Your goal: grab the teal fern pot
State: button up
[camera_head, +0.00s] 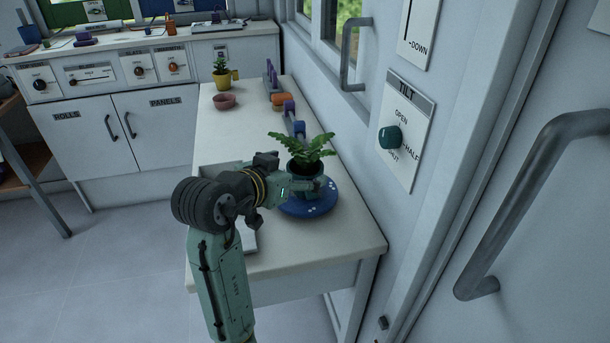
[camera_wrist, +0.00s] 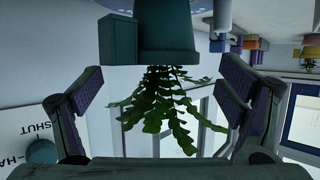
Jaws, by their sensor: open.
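The teal fern pot (camera_head: 305,171), with green leafy fronds, stands upright on a round blue saucer (camera_head: 323,203) near the right edge of the white table. My gripper (camera_head: 302,187) reaches in from the left at the pot's height and hides part of its side. In the wrist view, which is upside down, the pot (camera_wrist: 167,30) shows at top centre with its fern hanging below. My gripper (camera_wrist: 160,72) is open there, one purple-padded finger on each side, with visible gaps and the pot ahead of the fingertips.
The white table (camera_head: 220,140) also bears a yellow potted plant (camera_head: 222,79), a pink bowl (camera_head: 223,101) and an orange thing (camera_head: 282,100) beside purple and grey pieces farther back. The wall with a tilt knob (camera_head: 390,137) and handles stands close on the right.

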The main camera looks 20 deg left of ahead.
aim_at(305, 166)
jog(key=p+x, duration=0.1)
jog(key=x, duration=0.3)
jog(key=shift+w+f, duration=0.1)
jog(key=shift+w, duration=0.15)
jog(key=shift+c, duration=0.3)
jog(key=c, duration=1.2)
jog(key=shift+c, duration=0.3)
